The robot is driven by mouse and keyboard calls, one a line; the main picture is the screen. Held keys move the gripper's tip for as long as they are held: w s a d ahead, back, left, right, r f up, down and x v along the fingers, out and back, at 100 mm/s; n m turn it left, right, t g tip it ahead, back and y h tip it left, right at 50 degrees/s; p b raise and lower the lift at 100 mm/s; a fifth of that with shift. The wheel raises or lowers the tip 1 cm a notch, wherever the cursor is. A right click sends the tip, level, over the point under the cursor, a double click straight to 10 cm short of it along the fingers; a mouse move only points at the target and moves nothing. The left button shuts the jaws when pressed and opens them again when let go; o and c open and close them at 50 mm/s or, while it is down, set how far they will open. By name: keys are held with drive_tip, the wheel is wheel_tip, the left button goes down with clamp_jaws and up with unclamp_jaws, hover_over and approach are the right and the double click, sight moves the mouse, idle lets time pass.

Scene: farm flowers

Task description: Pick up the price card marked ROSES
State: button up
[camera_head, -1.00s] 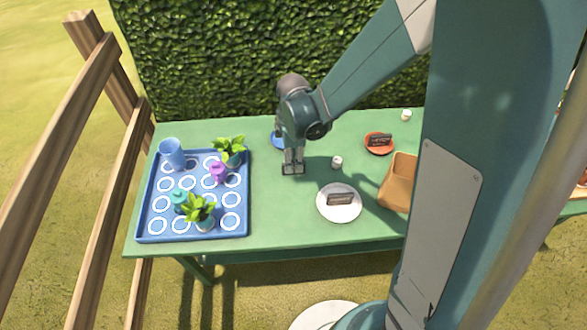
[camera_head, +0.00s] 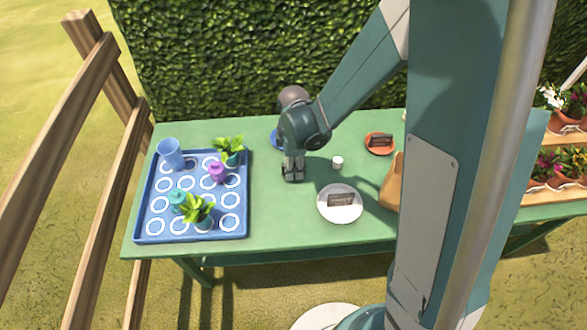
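A small dark price card (camera_head: 341,200) stands on the white plate (camera_head: 326,213) near the front middle of the green table. Another dark card (camera_head: 381,140) stands on the red plate (camera_head: 379,151) farther back to the right. The lettering on both is too small to read. My gripper (camera_head: 292,177) points down over the table, left of the white plate and apart from both cards. Nothing shows held in it. Its fingers are small and dark here, and I cannot tell whether they are open. A blue plate (camera_head: 276,141) is partly hidden behind my gripper.
A blue tray (camera_head: 144,232) at the left holds potted plants (camera_head: 198,211), a blue cup (camera_head: 170,154) and purple and teal items. A small white pot (camera_head: 337,162) stands near my gripper. A tan container (camera_head: 391,190) is partly hidden by my arm. Flower shelves stand far right.

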drive_tip(key=shift+c, duration=0.6)
clamp_jaws()
drive_tip(key=shift+r, duration=0.1)
drive_tip(key=shift+r+p, duration=1.3)
drive_tip(key=shift+r, duration=3.6)
